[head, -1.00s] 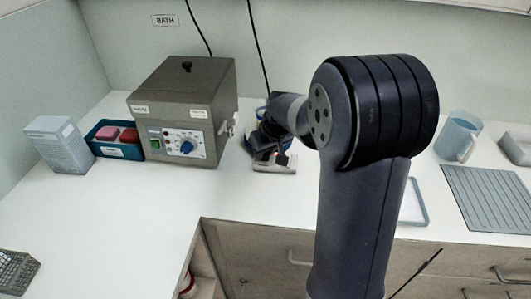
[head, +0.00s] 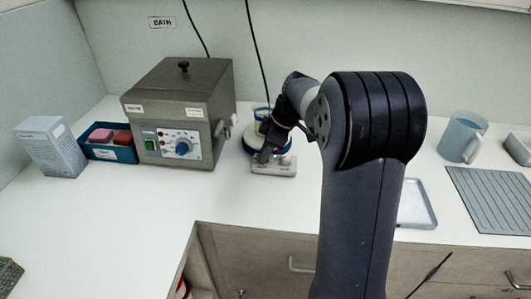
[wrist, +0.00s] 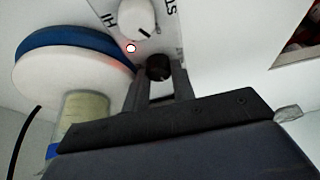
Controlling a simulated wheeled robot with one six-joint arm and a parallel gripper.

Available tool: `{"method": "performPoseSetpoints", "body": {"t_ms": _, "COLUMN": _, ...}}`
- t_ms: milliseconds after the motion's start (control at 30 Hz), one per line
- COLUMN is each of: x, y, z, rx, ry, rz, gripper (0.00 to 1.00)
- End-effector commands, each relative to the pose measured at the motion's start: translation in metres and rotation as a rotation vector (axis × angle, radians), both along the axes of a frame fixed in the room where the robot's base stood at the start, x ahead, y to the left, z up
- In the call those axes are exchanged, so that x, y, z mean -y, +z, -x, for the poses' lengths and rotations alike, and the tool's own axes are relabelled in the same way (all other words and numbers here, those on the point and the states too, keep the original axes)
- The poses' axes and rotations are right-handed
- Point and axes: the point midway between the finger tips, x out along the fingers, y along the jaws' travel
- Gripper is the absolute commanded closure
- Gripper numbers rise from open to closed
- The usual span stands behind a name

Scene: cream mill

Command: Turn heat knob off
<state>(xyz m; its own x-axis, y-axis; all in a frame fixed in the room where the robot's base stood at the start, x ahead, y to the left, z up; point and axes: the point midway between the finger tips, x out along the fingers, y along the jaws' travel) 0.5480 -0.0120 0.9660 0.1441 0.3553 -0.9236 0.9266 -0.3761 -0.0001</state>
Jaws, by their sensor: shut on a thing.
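A small stirring hot plate stands right of the bath, with a pale control front (head: 274,168) and a round white and blue top, partly behind my arm. In the wrist view its front carries a white knob (wrist: 137,18) with a dark pointer line, beside lettering that reads "HI" and part of "STI". A small lit red lamp (wrist: 131,48) is near it. A black knob (wrist: 158,68) sits between my fingertips; its own label is hidden. My gripper (wrist: 160,76) is shut on this black knob. In the head view my gripper (head: 268,153) is at the plate's front.
The grey bath (head: 180,110) with a blue knob (head: 183,149) stands close on the left. A blue tray (head: 108,151) and a pale box (head: 50,147) are further left. A mug (head: 460,138) and a ridged mat (head: 492,200) are on the right.

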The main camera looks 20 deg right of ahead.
Motion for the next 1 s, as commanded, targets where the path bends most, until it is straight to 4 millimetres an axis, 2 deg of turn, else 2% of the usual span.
{"method": "performPoseSetpoints", "body": {"t_ms": 400, "x": 0.0009, "y": -0.0001, "z": -0.0015, "rx": -0.001, "ry": 0.226, "rz": 0.001, "gripper": 0.98}}
{"method": "performPoseSetpoints", "body": {"t_ms": 1000, "x": 0.0008, "y": 0.0001, "z": -0.0017, "rx": 0.0, "ry": 0.271, "rz": 0.002, "gripper": 0.98}}
